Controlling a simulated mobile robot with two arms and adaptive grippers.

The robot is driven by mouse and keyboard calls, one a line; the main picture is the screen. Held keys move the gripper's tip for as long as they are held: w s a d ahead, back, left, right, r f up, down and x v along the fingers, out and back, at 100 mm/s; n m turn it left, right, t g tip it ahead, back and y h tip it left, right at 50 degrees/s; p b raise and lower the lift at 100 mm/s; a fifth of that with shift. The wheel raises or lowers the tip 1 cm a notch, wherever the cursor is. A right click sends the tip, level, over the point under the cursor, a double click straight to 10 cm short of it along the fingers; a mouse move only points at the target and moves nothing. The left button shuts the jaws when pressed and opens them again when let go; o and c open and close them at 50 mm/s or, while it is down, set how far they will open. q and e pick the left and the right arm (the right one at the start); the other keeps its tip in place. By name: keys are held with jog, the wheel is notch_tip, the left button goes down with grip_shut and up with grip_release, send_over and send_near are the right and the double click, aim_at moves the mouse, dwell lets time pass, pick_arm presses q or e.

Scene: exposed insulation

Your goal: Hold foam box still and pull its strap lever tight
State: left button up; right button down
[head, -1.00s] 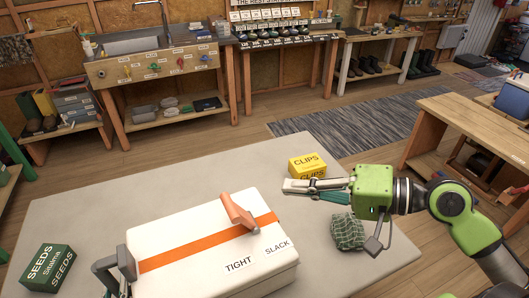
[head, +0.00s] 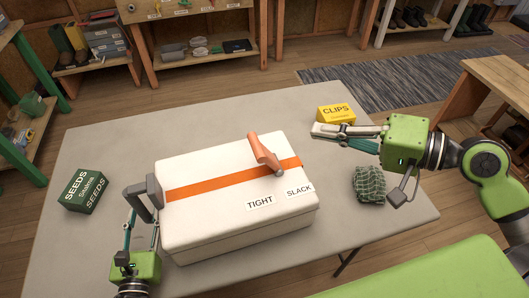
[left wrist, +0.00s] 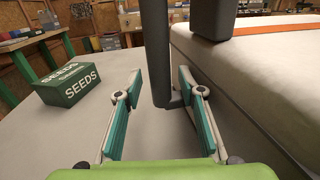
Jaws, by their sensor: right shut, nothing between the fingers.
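The white foam box (head: 215,222) sits on the grey table with an orange strap (head: 220,182) across its lid. An orange lever (head: 262,150) stands up at a slant from a pivot on the strap, behind the labels TIGHT (head: 260,202) and SLACK (head: 299,189). A dark grey handle (head: 154,190) is on the box's left side. My left gripper (head: 142,226) is open at this handle; in the left wrist view the handle (left wrist: 158,60) stands between its spread fingers, nearer the right one. My right gripper (head: 316,131) is shut and empty, beyond the box to the right.
A yellow CLIPS box (head: 335,114) stands just behind my right gripper. A green checked cloth bundle (head: 369,184) lies right of the foam box. A green SEEDS box (head: 84,190) stands at the left. The table (head: 150,132) behind the foam box is clear.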

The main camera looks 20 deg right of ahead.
pick_arm(q)
jog(key=s, duration=0.3)
jog(key=s+a, duration=0.1)
jog(key=s, duration=0.7)
jog(key=shift+s+a+r, duration=0.15)
jog(key=shift+s+a, duration=0.1)
